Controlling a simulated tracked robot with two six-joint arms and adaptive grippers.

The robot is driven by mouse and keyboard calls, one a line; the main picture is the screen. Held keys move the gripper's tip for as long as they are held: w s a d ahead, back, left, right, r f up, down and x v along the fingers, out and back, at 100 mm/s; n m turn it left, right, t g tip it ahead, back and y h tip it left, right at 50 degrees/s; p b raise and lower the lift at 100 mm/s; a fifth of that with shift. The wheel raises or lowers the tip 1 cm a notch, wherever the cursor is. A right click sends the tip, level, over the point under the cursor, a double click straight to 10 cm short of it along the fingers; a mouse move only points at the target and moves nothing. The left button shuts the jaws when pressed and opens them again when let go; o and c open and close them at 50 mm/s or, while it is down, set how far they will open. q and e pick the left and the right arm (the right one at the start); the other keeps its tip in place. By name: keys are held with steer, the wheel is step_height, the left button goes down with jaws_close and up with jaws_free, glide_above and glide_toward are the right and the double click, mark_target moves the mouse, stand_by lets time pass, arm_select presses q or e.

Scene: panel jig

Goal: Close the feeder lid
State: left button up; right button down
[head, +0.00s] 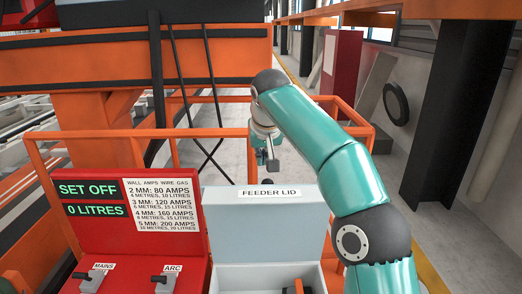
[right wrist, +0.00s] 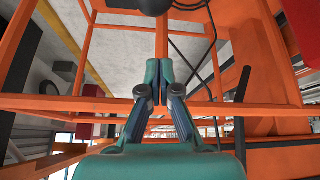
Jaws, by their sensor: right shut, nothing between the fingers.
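The feeder lid (head: 265,222) is a pale grey-blue panel with a "FEEDER LID" label along its top edge. It stands raised at the back of the open feeder box (head: 225,280), whose inside shows at the bottom of the head view. My right gripper (head: 272,163) is above the lid's top edge in the picture and looks to be behind it, apart from it. In the right wrist view its fingers (right wrist: 160,75) are shut together with nothing between them. The lid does not show clearly in that view. My left gripper is not in view.
A red panel (head: 95,240) left of the feeder carries green readouts, a settings chart and MAINS and ARC switches (head: 166,281). Orange rails (head: 240,132) surround the area behind the lid, and also show around the gripper in the wrist view (right wrist: 75,103).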

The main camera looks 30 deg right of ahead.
steer(key=shift+s+a+f+b, duration=0.2)
steer(key=shift+s+f+b, duration=0.3)
steer(key=shift+s+f, duration=0.2)
steer(key=shift+s+a+f+b, duration=0.2)
steer(key=shift+s+f+b, duration=0.25)
steer(key=shift+s+f, duration=0.25)
